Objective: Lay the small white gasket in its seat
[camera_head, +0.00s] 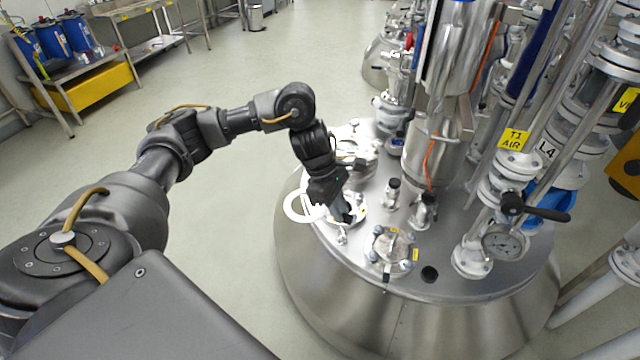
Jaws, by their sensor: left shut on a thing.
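The small white gasket (289,208) is a thin ring at the left edge of the steel vessel's domed top. My left gripper (343,212) points down over the vessel top and is shut on the gasket's right side. The ring sticks out to the left of the gripper, and its far right part is hidden by the gripper. A pale flange (360,212) shows partly behind and under the fingers. It may be the seat, but the gripper hides most of it, and I cannot tell if the gasket touches it. My right gripper is not in view.
The steel vessel (330,285) carries a bolted sight port (390,250), small valves (424,210), a gauge (503,243) and tall pipes on the right. Another round fitting (355,150) stands behind my gripper. The floor (225,240) left of the vessel is clear.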

